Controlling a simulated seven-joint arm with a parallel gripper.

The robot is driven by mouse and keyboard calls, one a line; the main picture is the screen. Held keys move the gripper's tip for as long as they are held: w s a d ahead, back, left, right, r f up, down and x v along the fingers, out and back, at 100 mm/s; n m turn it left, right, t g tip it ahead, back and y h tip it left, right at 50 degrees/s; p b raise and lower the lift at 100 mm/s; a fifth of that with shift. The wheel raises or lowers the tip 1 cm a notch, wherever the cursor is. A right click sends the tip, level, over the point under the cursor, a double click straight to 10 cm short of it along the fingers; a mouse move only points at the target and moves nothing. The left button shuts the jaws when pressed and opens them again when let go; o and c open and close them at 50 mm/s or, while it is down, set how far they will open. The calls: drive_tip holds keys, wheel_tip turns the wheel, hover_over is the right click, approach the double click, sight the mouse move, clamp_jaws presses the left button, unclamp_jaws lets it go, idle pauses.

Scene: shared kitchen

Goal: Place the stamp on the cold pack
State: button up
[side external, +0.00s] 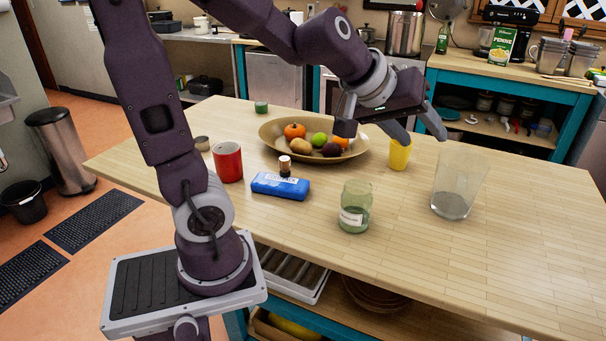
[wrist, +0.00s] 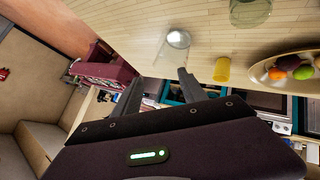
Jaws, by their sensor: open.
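The blue cold pack (side external: 280,187) lies flat on the wooden table in the side view. The stamp (side external: 285,167), small and upright with a dark base and lighter top, appears to stand on the pack's upper face near its back edge. My gripper (side external: 420,136) is open and empty, raised over the table to the right of the pack and well apart from it. Its two fingers also show in the wrist view (wrist: 160,76). Neither the stamp nor the cold pack can be made out in the wrist view.
A red mug (side external: 228,162) stands left of the pack, a fruit bowl (side external: 270,140) behind it. A green glass jar (side external: 355,207) is right of it. A yellow cup (side external: 399,155) and clear glass (side external: 458,183) stand near my gripper. The table's right side is clear.

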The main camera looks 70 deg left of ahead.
drive_tip(key=s+d+m+g+h, duration=0.1)
drive_tip(key=s+d+m+h, duration=0.1)
drive_tip(key=s+d+m, duration=0.5)
drive_tip(key=s+a+f+g, duration=0.1)
drive_tip(key=s, duration=0.6)
drive_tip(key=s+a+f+m+g+y, duration=0.1)
drive_tip(key=s+a+g, duration=0.1)
drive_tip(key=s, duration=0.5)
drive_tip(key=shift+f, duration=0.25)
drive_tip(key=shift+o, duration=0.2)
drive_tip(key=shift+s, duration=0.1)
